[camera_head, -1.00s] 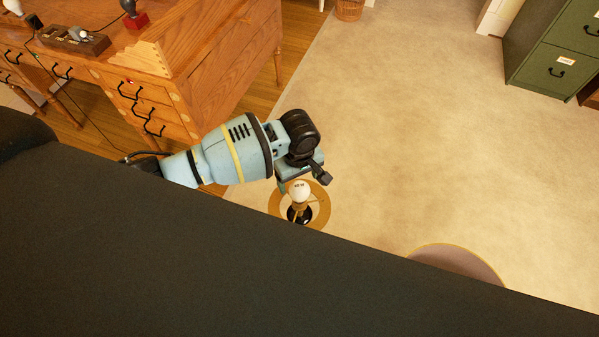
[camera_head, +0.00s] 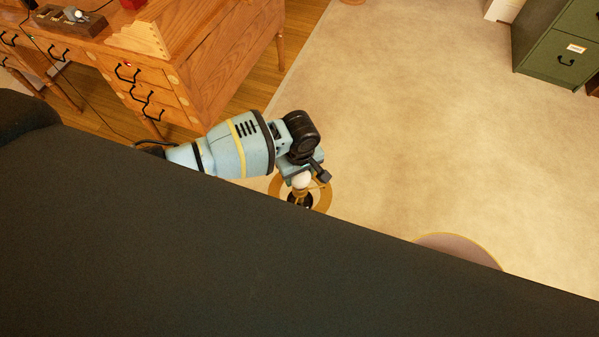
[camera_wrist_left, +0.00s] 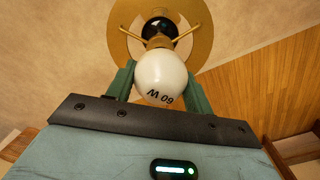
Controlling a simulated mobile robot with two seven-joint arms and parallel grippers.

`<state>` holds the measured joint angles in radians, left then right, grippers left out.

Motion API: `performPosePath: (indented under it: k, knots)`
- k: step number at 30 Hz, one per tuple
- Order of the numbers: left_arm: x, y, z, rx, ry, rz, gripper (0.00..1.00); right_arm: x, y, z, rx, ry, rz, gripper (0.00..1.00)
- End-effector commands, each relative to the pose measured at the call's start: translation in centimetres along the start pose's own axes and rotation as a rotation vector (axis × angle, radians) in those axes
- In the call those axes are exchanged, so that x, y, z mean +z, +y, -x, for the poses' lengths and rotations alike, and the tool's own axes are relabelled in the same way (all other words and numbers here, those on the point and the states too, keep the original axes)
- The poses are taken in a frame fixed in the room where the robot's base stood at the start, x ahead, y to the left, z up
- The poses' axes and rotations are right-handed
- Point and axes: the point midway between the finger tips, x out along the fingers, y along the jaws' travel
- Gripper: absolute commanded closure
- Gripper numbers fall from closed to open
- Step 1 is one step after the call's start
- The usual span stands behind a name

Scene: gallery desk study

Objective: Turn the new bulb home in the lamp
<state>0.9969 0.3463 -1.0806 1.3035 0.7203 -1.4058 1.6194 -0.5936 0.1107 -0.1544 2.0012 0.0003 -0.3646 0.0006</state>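The white bulb (camera_head: 302,180) sits at the middle of the lamp's gold ring (camera_head: 325,200), above a dark centre. In the left wrist view the bulb (camera_wrist_left: 160,75) bears the print "60 W", upside down. The ring (camera_wrist_left: 122,18) lies beyond it, with thin spokes running to the middle. My left gripper (camera_wrist_left: 162,84) has one green finger on each side of the bulb, with no clear gap seen, and looks shut on it. In the head view the left gripper (camera_head: 303,172) covers the bulb's top. My right gripper is out of view.
A wooden desk (camera_head: 215,60) with drawers stands at the upper left, with a small tray (camera_head: 65,22) on top. A green filing cabinet (camera_head: 560,50) stands at the upper right. A round, yellow-rimmed top (camera_head: 458,250) shows at the lower right. The pale carpet between is clear.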

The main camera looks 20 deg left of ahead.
Motion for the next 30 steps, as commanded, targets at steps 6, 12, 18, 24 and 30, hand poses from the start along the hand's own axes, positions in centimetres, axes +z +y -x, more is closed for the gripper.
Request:
performPosePath:
  k: [6,12,18,24,30]
  knots:
    - [0.02,0.0,0.03,0.0,0.0,-0.008,0.61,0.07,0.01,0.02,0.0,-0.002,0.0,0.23]
    - [0.02,0.09,0.22,0.002,0.0,-0.142,0.61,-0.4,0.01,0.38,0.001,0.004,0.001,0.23]
    - [0.0,0.02,0.14,0.0,0.001,-0.317,0.61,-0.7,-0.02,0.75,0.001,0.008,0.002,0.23]
    - [0.0,-0.01,0.01,0.0,0.0,-0.37,0.61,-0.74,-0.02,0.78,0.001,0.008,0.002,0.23]
    - [0.02,-0.01,-0.01,0.0,0.0,-0.368,0.61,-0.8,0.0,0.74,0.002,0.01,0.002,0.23]
